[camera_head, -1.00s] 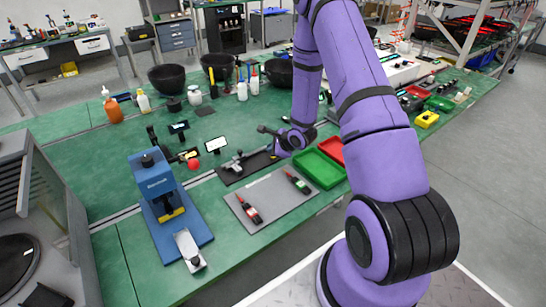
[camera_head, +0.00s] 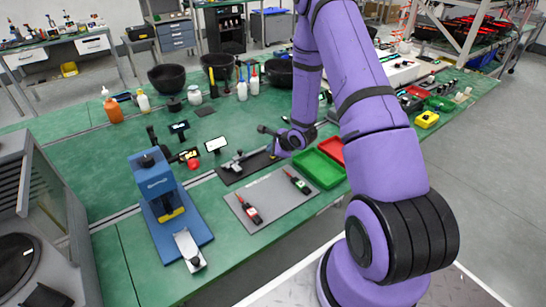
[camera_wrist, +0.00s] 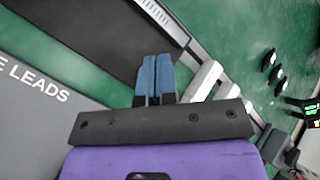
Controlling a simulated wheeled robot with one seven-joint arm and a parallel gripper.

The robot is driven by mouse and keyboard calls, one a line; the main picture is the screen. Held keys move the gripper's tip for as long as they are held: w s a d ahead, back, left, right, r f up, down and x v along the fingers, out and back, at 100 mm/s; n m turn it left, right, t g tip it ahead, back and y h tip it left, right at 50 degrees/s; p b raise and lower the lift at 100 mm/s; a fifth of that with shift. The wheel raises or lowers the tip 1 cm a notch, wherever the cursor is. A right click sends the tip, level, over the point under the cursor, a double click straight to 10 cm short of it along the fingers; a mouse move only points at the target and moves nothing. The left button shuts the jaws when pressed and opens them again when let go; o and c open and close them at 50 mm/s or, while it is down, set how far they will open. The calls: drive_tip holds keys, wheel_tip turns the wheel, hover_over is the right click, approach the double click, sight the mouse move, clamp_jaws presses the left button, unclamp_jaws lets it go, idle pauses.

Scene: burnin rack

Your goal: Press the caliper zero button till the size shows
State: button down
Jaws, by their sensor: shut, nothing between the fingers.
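My gripper (camera_wrist: 154,80) shows in the wrist view with its two blue fingertips together and nothing between them. Pale grey blocks (camera_wrist: 205,82) lie just right of the fingertips; I cannot tell whether they touch. In the head view, a grey caliper-like tool (camera_head: 236,161) lies on a dark mat (camera_head: 229,178), left of my wrist. My fingertips are hard to make out there. The zero button and any digits on the caliper cannot be made out.
A green tray (camera_head: 320,168) and a red tray sit to the right. A blue press (camera_head: 157,185) stands at the left. Bowls and bottles line the back. Bare green bench shows around (camera_head: 95,175).

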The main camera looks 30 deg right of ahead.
drive_tip(key=shift+f, duration=0.15)
drive_tip(key=shift+f, duration=0.25)
drive_tip(key=shift+f, duration=0.4)
idle(0.9)
drive_tip(key=shift+r, duration=0.85)
drive_tip(key=shift+r, duration=2.5)
